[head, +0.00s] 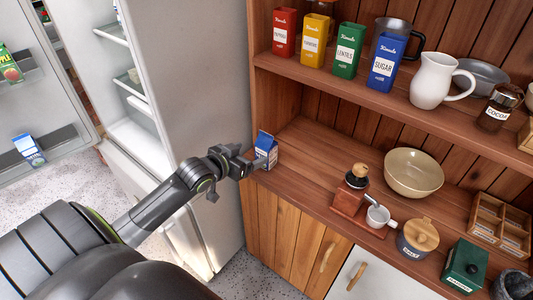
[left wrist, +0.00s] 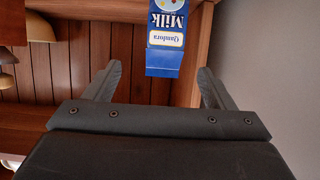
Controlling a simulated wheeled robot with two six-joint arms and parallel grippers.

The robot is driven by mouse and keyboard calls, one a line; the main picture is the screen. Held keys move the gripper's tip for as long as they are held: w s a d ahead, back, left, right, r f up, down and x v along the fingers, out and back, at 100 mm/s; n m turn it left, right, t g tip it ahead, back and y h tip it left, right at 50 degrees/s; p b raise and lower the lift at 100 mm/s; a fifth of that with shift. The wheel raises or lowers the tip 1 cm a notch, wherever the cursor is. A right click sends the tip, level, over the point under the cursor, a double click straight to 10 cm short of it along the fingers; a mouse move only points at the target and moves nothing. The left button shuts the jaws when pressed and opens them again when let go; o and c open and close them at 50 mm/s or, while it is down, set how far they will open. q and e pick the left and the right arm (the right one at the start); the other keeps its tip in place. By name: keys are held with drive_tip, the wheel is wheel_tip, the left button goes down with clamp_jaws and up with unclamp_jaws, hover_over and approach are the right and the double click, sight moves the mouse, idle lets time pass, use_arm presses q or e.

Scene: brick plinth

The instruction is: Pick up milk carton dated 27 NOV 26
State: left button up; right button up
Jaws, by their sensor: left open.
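A blue and white milk carton (head: 266,149) stands at the left end of the wooden counter, beside the cupboard's side wall. It also shows upside down in the left wrist view (left wrist: 166,35), with "Milk" and "Qamfora" on its label; no date can be read. My left gripper (head: 246,164) is at the carton, just left of it in the head view. In the left wrist view its two fingers (left wrist: 158,72) are spread wide, with the carton ahead between their tips and nothing held. My right gripper is out of view.
A coffee grinder (head: 352,193), white cup (head: 377,216), beige bowl (head: 413,173) and canister (head: 417,238) stand right on the counter. Tins, including a blue sugar tin (head: 385,63), line the shelf above. The fridge (head: 200,70) is left. The counter behind the carton is clear.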

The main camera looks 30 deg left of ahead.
sight(263, 148)
use_arm(q)
drive_tip(key=x, duration=0.6)
drive_tip(key=shift+a+f+x, duration=0.15)
drive_tip(key=shift+a+x, duration=0.05)
drive_tip(key=shift+x, duration=1.05)
drive_tip(key=shift+a+f+x, duration=0.1)
drive_tip(key=shift+a+x, duration=0.1)
drive_tip(key=shift+x, duration=1.05)
drive_tip(key=shift+s, duration=0.1)
drive_tip(key=shift+r, duration=0.1)
drive_tip(key=c, duration=1.3)
